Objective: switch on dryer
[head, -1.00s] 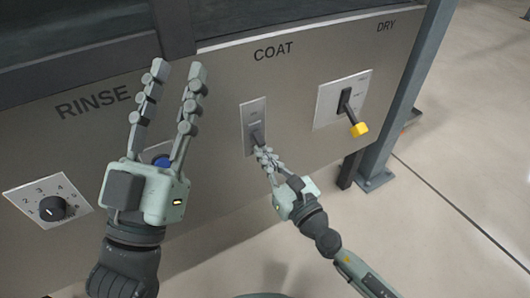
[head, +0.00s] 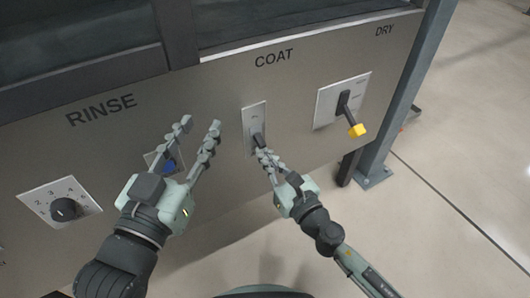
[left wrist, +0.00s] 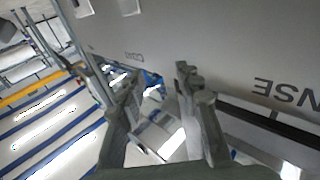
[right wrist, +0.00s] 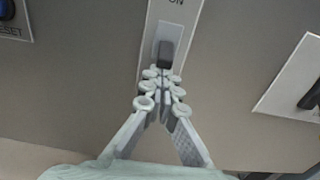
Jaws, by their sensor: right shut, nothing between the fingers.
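The DRY lever (head: 350,116) is black with a yellow end on a white plate at the right of the panel. It hangs down and outward, and no gripper is at it. Under the COAT label, a dark rocker switch (head: 258,139) sits on a narrow plate; it also shows in the right wrist view (right wrist: 165,53). My right gripper (head: 262,153) is shut and empty, its fingertips at the lower edge of that switch; whether they touch is unclear. My left gripper (head: 201,123) is open and empty in front of the RINSE section, near a blue button (head: 168,166).
A numbered knob (head: 65,209) is at the lower left of the panel. A grey post (head: 392,110) stands right of the DRY plate. In the right wrist view, part of the lever plate (right wrist: 290,85) shows at the right. Open floor lies to the right.

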